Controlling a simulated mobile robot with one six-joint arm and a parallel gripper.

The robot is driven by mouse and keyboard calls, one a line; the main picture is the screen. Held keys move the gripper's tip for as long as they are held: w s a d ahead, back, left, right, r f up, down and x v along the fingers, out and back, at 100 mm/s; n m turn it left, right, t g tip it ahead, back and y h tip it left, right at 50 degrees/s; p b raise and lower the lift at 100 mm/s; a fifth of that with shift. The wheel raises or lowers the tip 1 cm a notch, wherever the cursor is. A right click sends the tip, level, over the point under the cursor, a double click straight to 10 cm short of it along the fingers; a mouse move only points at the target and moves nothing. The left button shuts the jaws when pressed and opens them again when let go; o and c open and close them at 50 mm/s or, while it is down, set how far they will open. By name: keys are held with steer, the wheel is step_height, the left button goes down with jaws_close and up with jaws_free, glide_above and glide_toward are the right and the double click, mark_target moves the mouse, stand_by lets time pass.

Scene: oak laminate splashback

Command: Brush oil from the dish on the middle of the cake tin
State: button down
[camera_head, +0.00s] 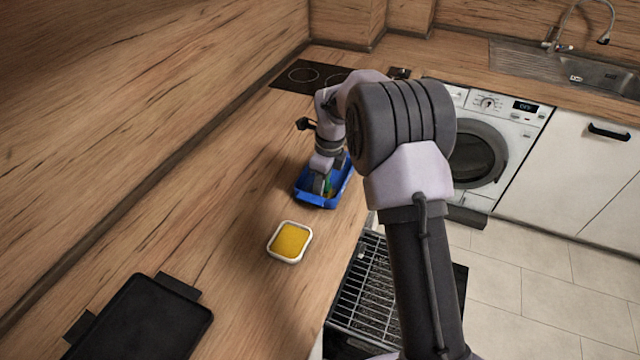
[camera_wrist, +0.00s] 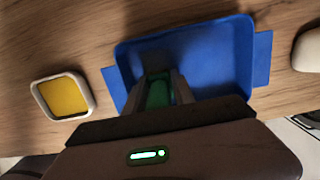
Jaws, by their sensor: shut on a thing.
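The blue cake tin (camera_head: 317,199) stands on the wooden counter, and it fills the middle of the wrist view (camera_wrist: 230,62). My gripper (camera_head: 322,190) is over the tin, pointing down into it. In the wrist view my gripper (camera_wrist: 160,88) is shut on a green thing, likely the brush (camera_wrist: 158,94). The brush's lower end is hidden, so I cannot tell whether it touches the tin's floor. The white dish with yellow oil (camera_head: 290,241) sits on the counter nearer than the tin. It also shows left of the tin in the wrist view (camera_wrist: 63,97).
A black tray (camera_head: 140,322) lies on the near counter. A dark hob (camera_head: 305,76) is beyond the tin. An open dishwasher rack (camera_head: 368,290) is below the counter's right edge. A pale object (camera_wrist: 307,50) is right of the tin in the wrist view.

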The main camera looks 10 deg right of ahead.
steer(key=shift+w, duration=0.1)
steer(key=shift+w+d+p, duration=0.5)
steer(key=shift+w+p, duration=0.05)
steer(key=shift+w, duration=0.15)
steer(key=shift+w+d+p, duration=0.25)
steer(key=shift+w+p, duration=0.15)
steer(key=shift+w+d+f, duration=0.1)
steer(key=shift+w+d, duration=0.2)
steer(key=shift+w, duration=0.05)
steer(key=shift+w+d+p, duration=0.15)
steer(key=shift+w+p, duration=0.05)
steer(key=shift+p, duration=0.25)
steer(key=shift+w+d+p, duration=0.4)
steer(key=shift+w, duration=0.2)
steer(key=shift+w, duration=0.1)
